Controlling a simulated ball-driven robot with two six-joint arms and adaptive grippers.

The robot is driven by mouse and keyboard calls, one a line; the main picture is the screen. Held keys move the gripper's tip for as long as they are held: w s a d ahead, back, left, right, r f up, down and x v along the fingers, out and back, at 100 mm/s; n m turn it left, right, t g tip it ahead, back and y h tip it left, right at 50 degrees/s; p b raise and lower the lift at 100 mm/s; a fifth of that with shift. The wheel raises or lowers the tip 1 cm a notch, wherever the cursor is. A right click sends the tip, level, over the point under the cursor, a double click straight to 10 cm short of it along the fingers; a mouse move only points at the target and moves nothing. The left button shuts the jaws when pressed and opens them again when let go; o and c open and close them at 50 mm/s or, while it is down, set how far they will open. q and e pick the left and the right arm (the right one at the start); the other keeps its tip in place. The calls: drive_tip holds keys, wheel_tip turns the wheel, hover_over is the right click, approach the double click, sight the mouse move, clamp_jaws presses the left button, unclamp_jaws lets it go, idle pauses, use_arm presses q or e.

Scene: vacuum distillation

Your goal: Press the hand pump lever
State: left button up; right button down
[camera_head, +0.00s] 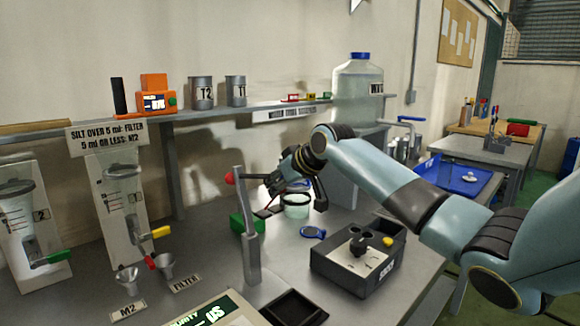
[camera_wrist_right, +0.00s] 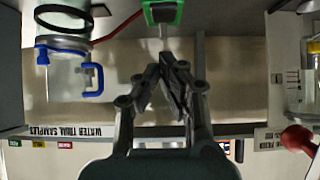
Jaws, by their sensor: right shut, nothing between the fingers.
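The hand pump appears to be the grey upright post (camera_head: 252,255) on the bench. A red ball knob (camera_head: 229,178) is at its upper left, on a thin lever that runs right toward my arm. My right gripper (camera_head: 268,211) is shut and empty, just right of the post and pointing down toward the bench. Its closed fingers (camera_wrist_right: 166,75) show in the wrist view. Whether it touches the lever is unclear. My left gripper is not in view.
A green device (camera_head: 238,224) stands behind the post. A glass jar (camera_head: 297,205) is by the gripper. A dark box (camera_head: 357,262) with knobs lies right.

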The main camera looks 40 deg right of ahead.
drive_tip(key=v, duration=0.6)
drive_tip(key=shift+s+r, duration=0.15)
drive_tip(key=shift+a, duration=0.15)
idle(1.8)
